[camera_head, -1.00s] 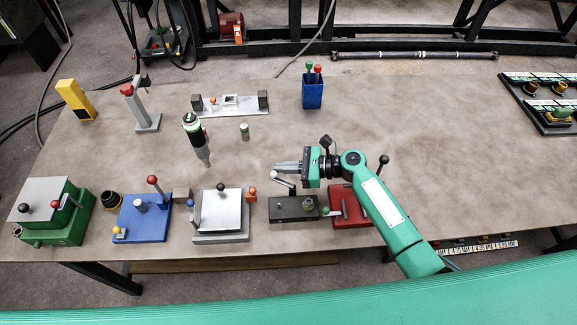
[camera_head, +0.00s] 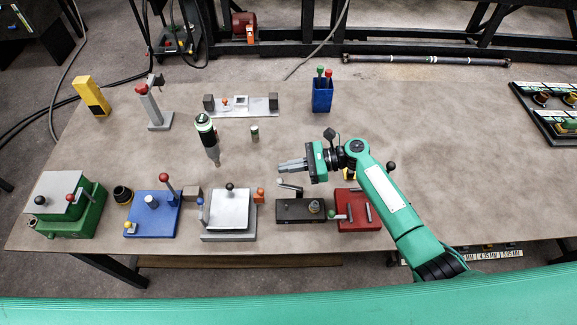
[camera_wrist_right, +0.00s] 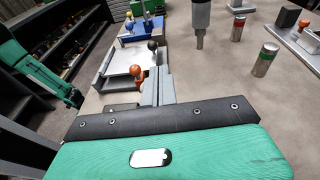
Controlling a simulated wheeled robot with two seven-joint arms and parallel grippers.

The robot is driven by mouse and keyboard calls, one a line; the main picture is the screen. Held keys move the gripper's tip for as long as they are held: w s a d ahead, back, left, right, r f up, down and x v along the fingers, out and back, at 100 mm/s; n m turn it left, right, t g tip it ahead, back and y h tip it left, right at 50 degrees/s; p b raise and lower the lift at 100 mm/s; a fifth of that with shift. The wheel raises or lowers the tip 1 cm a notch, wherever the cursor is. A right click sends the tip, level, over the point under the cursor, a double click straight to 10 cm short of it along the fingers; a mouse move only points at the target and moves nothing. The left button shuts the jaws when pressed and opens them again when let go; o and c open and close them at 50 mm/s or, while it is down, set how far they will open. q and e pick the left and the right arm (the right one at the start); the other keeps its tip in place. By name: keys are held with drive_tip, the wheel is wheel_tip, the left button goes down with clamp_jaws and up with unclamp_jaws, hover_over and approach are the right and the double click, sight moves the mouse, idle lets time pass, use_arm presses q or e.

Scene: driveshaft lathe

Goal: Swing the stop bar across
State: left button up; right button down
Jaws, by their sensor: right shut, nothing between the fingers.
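Which part is the stop bar I cannot tell for certain. A dark block fixture (camera_head: 288,213) carries a silver lever (camera_head: 290,187) on a short post and a brass-coloured round piece. My left gripper is not in view.
A grey plate fixture (camera_head: 229,236), a blue fixture (camera_head: 139,222) and a green box (camera_head: 88,220) line the near side. A blue cup (camera_head: 322,97) stands behind; the middle table is mostly clear.

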wheel_tip(320, 180, up, 18)
drive_tip(key=p, duration=1.5)
drive_tip(key=shift+f, duration=0.25)
